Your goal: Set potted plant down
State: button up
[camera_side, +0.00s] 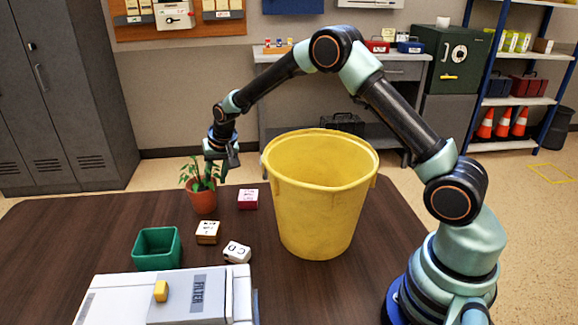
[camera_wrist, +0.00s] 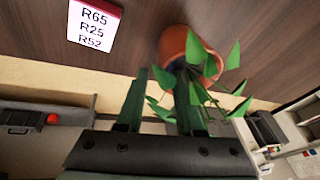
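The potted plant is an orange-brown pot (camera_side: 202,201) with green leaves, standing upright on the dark wooden table (camera_side: 90,232) near its far edge. In the wrist view the pot (camera_wrist: 174,46) lies beyond the right fingertip, and its leaves overlap that finger. My gripper (camera_side: 222,170) is just above and to the right of the plant in the side view. In the wrist view my gripper (camera_wrist: 158,78) has its two green fingers apart, with an empty gap between them. Leaves hide part of the right finger, so I cannot tell whether it touches the plant.
A large yellow bucket (camera_side: 318,205) stands right of my gripper. A pink-edged labelled block (camera_side: 248,199), a brown one (camera_side: 207,233) and a white one (camera_side: 237,252) lie nearby. A green open box (camera_side: 157,248) and a white filter case (camera_side: 110,298) are nearer the camera.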

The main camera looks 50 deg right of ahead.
jog(key=s+r+n, duration=0.1)
jog(key=s+r, duration=0.4)
jog(key=r, duration=0.4)
jog(key=s+r, duration=0.5)
jog(key=r, duration=0.3)
jog(key=s+a+r+n+t, duration=0.1)
jog(key=s+n, duration=0.3)
jog(key=s, duration=1.5)
jog(key=shift+s+r+n, duration=0.25)
jog(key=shift+n, duration=0.15)
